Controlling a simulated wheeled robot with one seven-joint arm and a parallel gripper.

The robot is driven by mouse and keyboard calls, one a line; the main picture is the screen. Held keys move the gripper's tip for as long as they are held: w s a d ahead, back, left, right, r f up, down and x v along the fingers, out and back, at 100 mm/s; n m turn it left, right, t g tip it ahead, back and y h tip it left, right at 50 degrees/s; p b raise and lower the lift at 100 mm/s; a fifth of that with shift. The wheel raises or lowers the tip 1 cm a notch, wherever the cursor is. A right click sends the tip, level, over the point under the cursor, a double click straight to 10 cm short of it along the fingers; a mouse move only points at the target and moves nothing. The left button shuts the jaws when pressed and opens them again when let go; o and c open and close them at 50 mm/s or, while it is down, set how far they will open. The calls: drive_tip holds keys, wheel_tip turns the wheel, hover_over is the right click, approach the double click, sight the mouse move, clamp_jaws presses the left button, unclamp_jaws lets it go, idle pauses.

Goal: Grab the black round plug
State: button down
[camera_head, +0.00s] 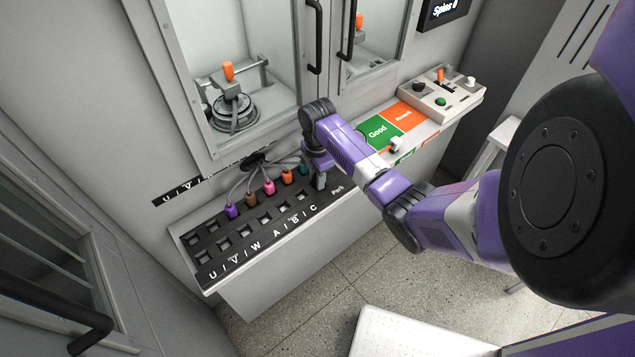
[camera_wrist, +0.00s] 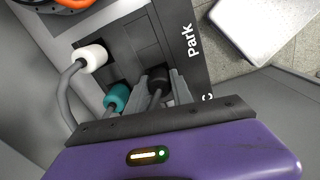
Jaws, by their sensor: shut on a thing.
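The black round plug (camera_wrist: 158,76) shows in the wrist view between the two grey fingers of my gripper (camera_wrist: 161,88). The fingers are shut on it, and its end is over the black socket panel near the "Park" label. Whether it is seated in a socket or lifted out I cannot tell. In the head view my gripper (camera_head: 319,179) points down at the right end of the socket panel (camera_head: 205,257); the black plug is hidden there.
A teal plug (camera_wrist: 117,97) is close beside my gripper, with a white plug (camera_wrist: 93,57) farther left. Purple (camera_head: 232,211), brown (camera_head: 250,200), pink (camera_head: 269,187) and orange (camera_head: 287,176) plugs with grey cables stand along the panel. A cabinet with a motor (camera_head: 234,112) is behind.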

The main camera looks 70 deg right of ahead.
drive_tip(key=shift+r, duration=0.15)
wheel_tip(320, 180, up, 20)
drive_tip(key=p, duration=0.5)
